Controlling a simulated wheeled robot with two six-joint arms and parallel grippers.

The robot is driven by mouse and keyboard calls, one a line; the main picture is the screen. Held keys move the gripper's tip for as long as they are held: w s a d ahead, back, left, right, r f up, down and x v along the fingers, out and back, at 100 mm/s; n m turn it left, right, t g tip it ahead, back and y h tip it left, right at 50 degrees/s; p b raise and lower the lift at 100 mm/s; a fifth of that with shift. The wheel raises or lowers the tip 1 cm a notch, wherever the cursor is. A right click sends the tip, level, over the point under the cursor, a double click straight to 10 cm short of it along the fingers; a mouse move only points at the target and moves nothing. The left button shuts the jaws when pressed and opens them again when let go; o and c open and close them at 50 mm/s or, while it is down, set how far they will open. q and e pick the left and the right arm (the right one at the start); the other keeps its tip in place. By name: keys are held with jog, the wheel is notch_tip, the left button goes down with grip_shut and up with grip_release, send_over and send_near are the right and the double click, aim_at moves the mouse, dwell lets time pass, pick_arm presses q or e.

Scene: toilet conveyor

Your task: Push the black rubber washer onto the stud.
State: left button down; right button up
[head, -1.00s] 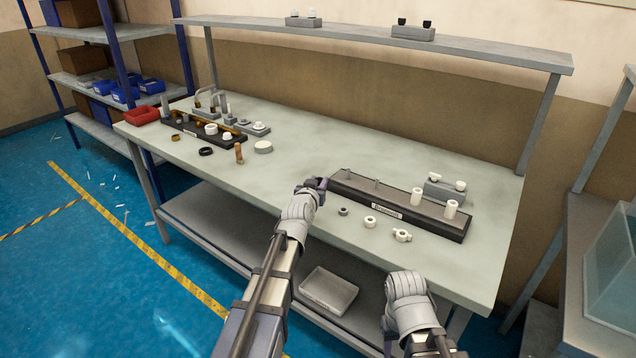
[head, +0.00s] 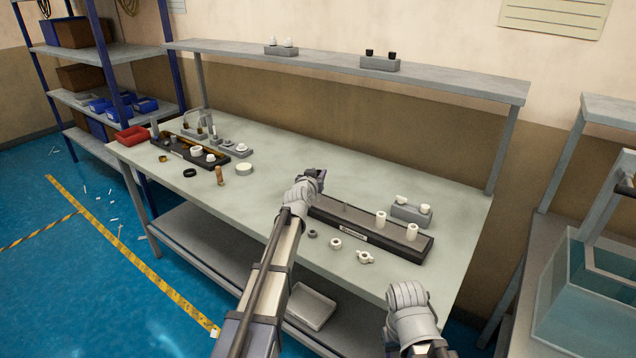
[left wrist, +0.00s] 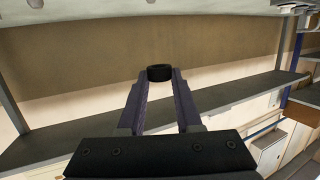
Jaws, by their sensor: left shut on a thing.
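My left gripper (head: 318,178) is shut on the black rubber washer (left wrist: 160,73), held between the two fingertips (left wrist: 158,82) in the left wrist view. In the head view the gripper is over the left end of the dark base block (head: 366,238) and the washer is hard to make out. A thin grey stud (head: 344,209) stands upright and bare on the block, to the right of the gripper. The gripper may hide another stud at the block's left end. My right gripper (head: 408,294) hangs in front of the bench; its fingers cannot be made out.
Two white cylinders (head: 381,219) stand on the block's right half. A small dark ring (head: 312,234), a white ring (head: 335,243) and a white winged part (head: 364,257) lie in front. A grey holder (head: 411,213) is behind.

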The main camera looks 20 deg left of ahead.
pick_arm(q)
jog(key=shift+w+d+r, duration=0.1)
jog(key=shift+w+r, duration=0.05)
jog(key=shift+w, duration=0.2)
jog(key=b, duration=0.6)
send_over(318, 203)
notch_tip(318, 203, down, 6)
jog(key=shift+r, duration=0.1)
jog(key=shift+f+b, duration=1.65)
jog(key=shift+f, duration=0.1)
dwell(1.4)
jog(key=shift+d+r, duration=0.1)
jog(key=shift+r, duration=0.05)
jog(key=shift+r+p, duration=1.3)
jog(key=shift+p, duration=0.15)
jog(key=shift+f+h+b, duration=0.3)
jog(key=shift+f+b, duration=0.65)
dwell(0.9)
